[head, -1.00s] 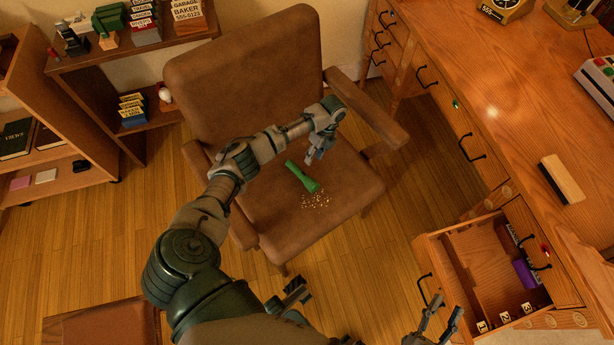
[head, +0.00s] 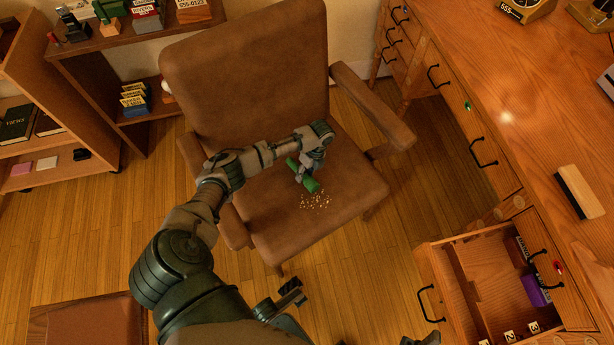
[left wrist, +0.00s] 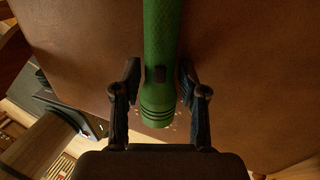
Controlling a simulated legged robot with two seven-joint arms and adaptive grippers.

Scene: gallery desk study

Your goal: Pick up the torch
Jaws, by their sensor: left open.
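The green torch (head: 312,185) lies on the seat of the brown leather chair (head: 345,190). My left gripper (head: 303,174) is over the torch and hides its middle part in the head view. In the left wrist view the torch (left wrist: 160,40) runs upright between the two open fingers of the left gripper (left wrist: 160,75). One finger is on each side of it, with small gaps. A dark button shows on its barrel. A tip of my right gripper (head: 425,340) shows at the bottom edge; its jaws are cut off.
Small pale crumbs (head: 316,201) lie on the seat beside the torch. The chair's right armrest (head: 372,105) and backrest (head: 245,65) stand around the seat. The wooden desk (head: 540,110) with an open drawer (head: 470,300) is at the right. Shelves (head: 95,90) stand at the left.

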